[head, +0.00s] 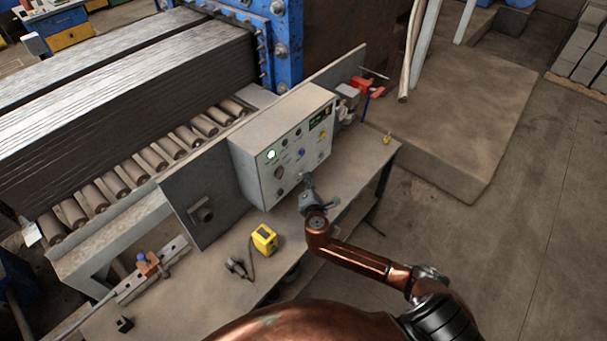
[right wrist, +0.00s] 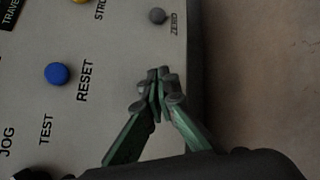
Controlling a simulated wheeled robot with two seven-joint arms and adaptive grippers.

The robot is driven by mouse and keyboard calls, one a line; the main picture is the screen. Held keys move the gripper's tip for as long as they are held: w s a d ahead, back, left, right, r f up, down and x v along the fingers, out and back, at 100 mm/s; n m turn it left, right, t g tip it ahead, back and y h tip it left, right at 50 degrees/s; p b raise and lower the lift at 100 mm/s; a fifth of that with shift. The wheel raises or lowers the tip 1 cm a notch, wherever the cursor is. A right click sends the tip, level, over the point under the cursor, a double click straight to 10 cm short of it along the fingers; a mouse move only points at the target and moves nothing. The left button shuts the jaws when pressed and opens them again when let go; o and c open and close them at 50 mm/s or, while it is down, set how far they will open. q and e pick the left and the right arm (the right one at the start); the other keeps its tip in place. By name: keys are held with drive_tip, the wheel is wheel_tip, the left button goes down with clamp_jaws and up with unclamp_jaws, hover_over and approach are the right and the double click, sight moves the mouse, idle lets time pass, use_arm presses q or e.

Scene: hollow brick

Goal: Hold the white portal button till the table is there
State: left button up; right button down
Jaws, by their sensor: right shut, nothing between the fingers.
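The right wrist view shows a blue button (right wrist: 57,73) near the word RESET and a grey button (right wrist: 157,16) by the word ZERO. My right gripper (right wrist: 158,82) is shut and empty, its tips over a bare part of the panel near its edge. In the head view my right gripper (head: 306,184) is at the lower front of the box; touching cannot be told. My left gripper is out of view.
A yellow device (head: 264,239) with a cable lies on the bench (head: 215,280). A red clamp-like item (head: 361,84) is at the bench's far end. Behind the box, rollers (head: 152,157) carry a dark stack (head: 130,100) beside a blue frame (head: 283,30). Open floor lies to the right.

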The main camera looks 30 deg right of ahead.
drive_tip(key=shift+w+a, duration=0.2)
drive_tip(key=shift+w, duration=0.2)
idle(2.8)
drive_tip(key=shift+s, duration=0.1)
drive_tip(key=shift+s+d+p, duration=0.35)
drive_tip(key=shift+s, duration=0.35)
drive_tip(key=s, duration=0.1)
drive_tip(key=s+d+p, duration=0.1)
drive_tip(key=s, duration=0.1)
drive_tip(key=s+d, duration=0.1)
drive_tip(key=shift+s, duration=0.35)
idle(0.3)
